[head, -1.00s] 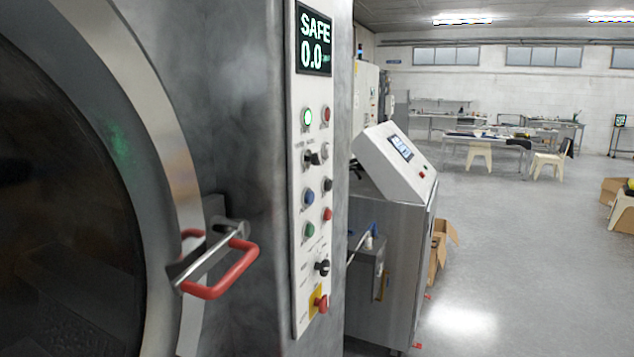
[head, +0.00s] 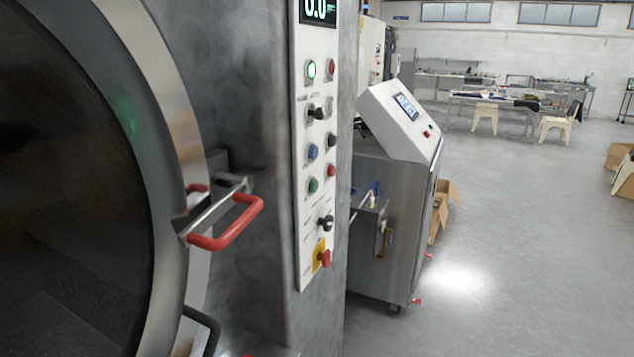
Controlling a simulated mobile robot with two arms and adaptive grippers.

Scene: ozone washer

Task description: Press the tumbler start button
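The washer's white control panel (head: 316,150) stands upright on the grey machine in the head view. Lower are a blue button (head: 312,152), a black button (head: 331,140), a green button (head: 313,185) and a red button (head: 331,171). Their labels are too small to read, so I cannot tell which one starts the tumbler. The display (head: 318,10) is cut off by the top edge. Neither gripper is in view.
The round door (head: 70,180) fills the left, with a red-handled latch (head: 228,225) sticking out. A red emergency stop (head: 324,258) sits low on the panel. A second machine with a sloped console (head: 398,115) stands behind. The floor (head: 520,220) at right is open.

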